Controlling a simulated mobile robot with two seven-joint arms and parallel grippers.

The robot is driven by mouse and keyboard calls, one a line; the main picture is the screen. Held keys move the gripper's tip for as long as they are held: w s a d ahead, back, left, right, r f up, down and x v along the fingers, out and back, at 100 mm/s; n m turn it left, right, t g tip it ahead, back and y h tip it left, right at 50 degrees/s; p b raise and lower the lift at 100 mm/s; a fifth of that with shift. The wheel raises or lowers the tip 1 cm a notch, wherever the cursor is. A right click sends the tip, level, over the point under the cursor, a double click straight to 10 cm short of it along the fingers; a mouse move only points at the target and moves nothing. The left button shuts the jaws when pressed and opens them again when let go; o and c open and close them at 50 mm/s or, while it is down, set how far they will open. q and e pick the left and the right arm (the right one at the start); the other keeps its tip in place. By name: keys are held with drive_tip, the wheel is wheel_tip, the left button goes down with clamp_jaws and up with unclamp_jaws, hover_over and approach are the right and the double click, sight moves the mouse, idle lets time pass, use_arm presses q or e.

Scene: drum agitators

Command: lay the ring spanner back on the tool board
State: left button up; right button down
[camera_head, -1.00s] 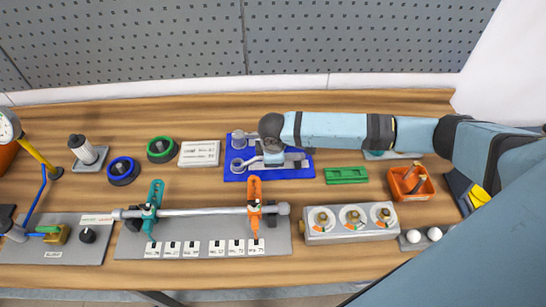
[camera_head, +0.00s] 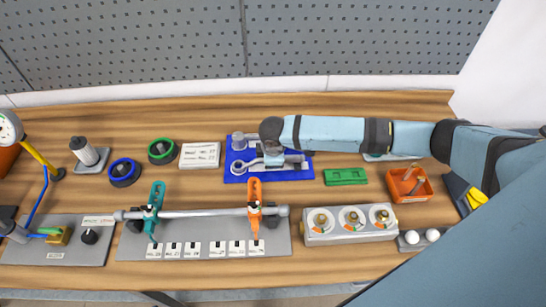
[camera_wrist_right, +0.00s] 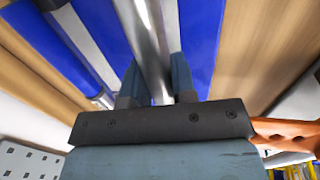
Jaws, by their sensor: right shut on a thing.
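The blue tool board (camera_head: 306,174) lies flat at the back middle of the bench. My right gripper (camera_head: 273,159) reaches over it from the right. It is shut on the grey ring spanner (camera_head: 238,168), whose ring end shows at the board's lower left and whose shaft runs right under the gripper. In the right wrist view the spanner's shaft (camera_wrist_right: 152,50) passes between the two fingers (camera_wrist_right: 157,88), close over the blue board (camera_wrist_right: 203,40). I cannot tell whether the spanner touches the board. Another grey tool (camera_head: 238,139) lies along the board's back edge, partly hidden by my wrist.
A white label plate (camera_head: 199,155) stands left of the board and a green block (camera_head: 345,176) right of it. An orange bin (camera_head: 409,185) is farther right. The clamped rod (camera_head: 205,212) and a box with three dials (camera_head: 350,222) lie in front.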

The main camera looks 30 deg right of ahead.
drive_tip(key=c, duration=0.9)
unclamp_jaws()
drive_tip(key=shift+o, duration=0.2)
drive_tip(key=b+v, duration=0.1)
drive_tip(key=v, duration=1.2)
drive_tip(key=shift+r, duration=0.4)
drive_tip(key=shift+a, duration=0.1)
